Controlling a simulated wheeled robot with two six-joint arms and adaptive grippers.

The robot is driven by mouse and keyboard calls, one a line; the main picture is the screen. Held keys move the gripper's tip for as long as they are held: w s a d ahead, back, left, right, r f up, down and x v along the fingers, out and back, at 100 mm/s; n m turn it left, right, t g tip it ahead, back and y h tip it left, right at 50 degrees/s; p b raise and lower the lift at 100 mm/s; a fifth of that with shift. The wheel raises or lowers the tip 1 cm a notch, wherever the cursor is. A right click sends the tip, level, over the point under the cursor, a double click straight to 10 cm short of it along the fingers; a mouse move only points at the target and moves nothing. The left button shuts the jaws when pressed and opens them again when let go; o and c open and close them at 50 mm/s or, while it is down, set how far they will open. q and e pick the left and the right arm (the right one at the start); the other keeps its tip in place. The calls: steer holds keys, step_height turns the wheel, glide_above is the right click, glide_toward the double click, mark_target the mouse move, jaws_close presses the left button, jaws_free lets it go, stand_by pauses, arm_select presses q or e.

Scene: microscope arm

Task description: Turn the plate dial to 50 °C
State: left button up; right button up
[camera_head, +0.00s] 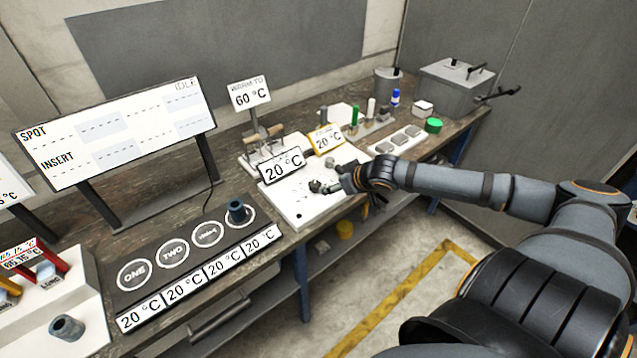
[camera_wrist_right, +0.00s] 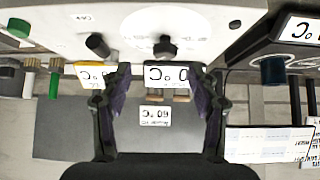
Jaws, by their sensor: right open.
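A white plate unit (camera_head: 304,210) stands on the bench and carries a display reading 20 °C (camera_head: 281,166). In the right wrist view, which is upside down, a dark dial knob (camera_wrist_right: 165,46) sits on its white face, with a second dark knob (camera_wrist_right: 97,45) to its left. I cannot read where either knob points. My right gripper (camera_head: 328,187) hangs over the right part of the plate unit. In the wrist view the right gripper (camera_wrist_right: 160,105) has its fingers wide apart, with nothing held between them. My left gripper is not in view.
A yellow-framed 20 °C card (camera_head: 326,138) and a "warm to 60 °C" sign (camera_head: 249,93) stand behind. A black panel (camera_head: 190,255) with round spots and a blue cup (camera_head: 238,212) lies to the left. Small bottles and a grey box (camera_head: 452,88) stand at the right.

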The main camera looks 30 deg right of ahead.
mark_target(315, 184)
steer(key=w+b, duration=0.1)
steer(key=b, duration=0.1)
steer(key=w+b, duration=0.1)
steer(key=b, duration=0.2)
steer(key=shift+w+a+f, duration=0.1)
steer(key=shift+a+f, duration=0.1)
steer(key=shift+a, duration=0.15)
steer(key=shift+w+r, duration=0.1)
steer(key=shift+w, duration=0.2)
steer(key=shift+x, duration=3.6)
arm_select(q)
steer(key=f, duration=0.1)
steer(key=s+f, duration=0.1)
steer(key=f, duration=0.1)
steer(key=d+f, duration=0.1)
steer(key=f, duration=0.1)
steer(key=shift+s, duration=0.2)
arm_select(e)
steer(key=shift+a, duration=0.15)
steer(key=shift+r, duration=0.1)
steer(key=c, duration=1.2)
